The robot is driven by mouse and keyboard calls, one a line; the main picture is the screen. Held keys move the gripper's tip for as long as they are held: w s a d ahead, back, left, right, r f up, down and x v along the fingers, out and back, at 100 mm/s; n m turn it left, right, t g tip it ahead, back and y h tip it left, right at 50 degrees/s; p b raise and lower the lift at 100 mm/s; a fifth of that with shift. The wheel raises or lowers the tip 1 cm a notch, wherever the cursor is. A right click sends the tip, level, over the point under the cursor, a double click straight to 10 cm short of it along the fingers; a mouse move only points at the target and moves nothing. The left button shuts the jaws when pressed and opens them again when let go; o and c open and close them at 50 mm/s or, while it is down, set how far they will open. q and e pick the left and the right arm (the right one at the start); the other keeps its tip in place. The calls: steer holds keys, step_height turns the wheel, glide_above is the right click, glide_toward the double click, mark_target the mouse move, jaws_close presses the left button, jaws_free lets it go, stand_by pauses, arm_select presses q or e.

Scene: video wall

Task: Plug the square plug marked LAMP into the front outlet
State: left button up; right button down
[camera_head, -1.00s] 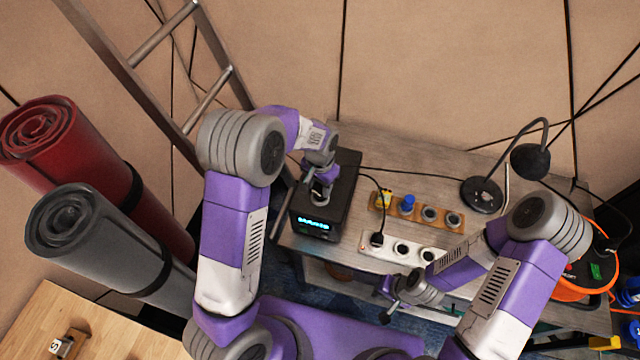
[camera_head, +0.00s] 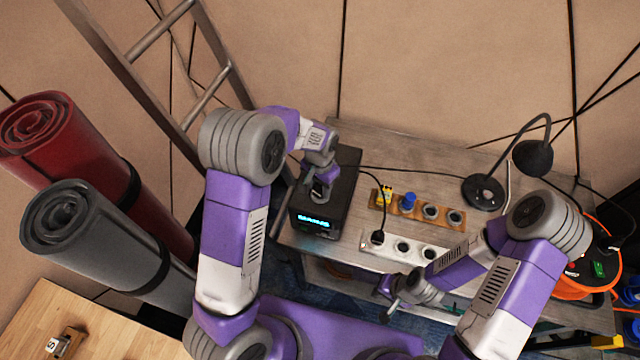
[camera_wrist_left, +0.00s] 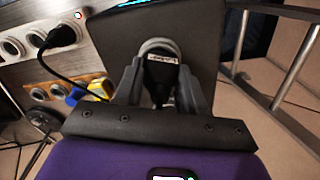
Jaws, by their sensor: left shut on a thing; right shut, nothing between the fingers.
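My left gripper (camera_head: 318,194) is over the black box with a lit blue display (camera_head: 322,208). In the left wrist view its fingers (camera_wrist_left: 159,85) are shut on a dark plug (camera_wrist_left: 158,72) with a small white label, whose text is too blurred to read. The white outlet strip (camera_head: 364,248) lies at the table's near side, right of the box. A black plug (camera_head: 377,238) sits in its left socket; the sockets to its right look empty. My right gripper (camera_head: 388,303) is shut and empty, in front of the strip.
Behind the white strip, a wooden outlet strip (camera_head: 462,229) holds a yellow plug (camera_head: 385,196) and a blue plug (camera_head: 408,203). A black desk lamp (camera_head: 483,193) stands at the back right. Thin black cables cross the tabletop. A ladder (camera_head: 210,90) stands at the left.

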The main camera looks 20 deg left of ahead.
arm_select(q)
steer(key=o, duration=1.3)
steer(key=shift+c, duration=0.2)
steer(key=shift+o, duration=0.3)
steer(key=o, duration=0.3)
steer(key=shift+o, duration=0.2)
steer(key=shift+r, duration=0.1)
steer(key=shift+r+p, duration=2.15)
steer(key=shift+r, duration=0.8)
steer(key=shift+f, duration=0.1)
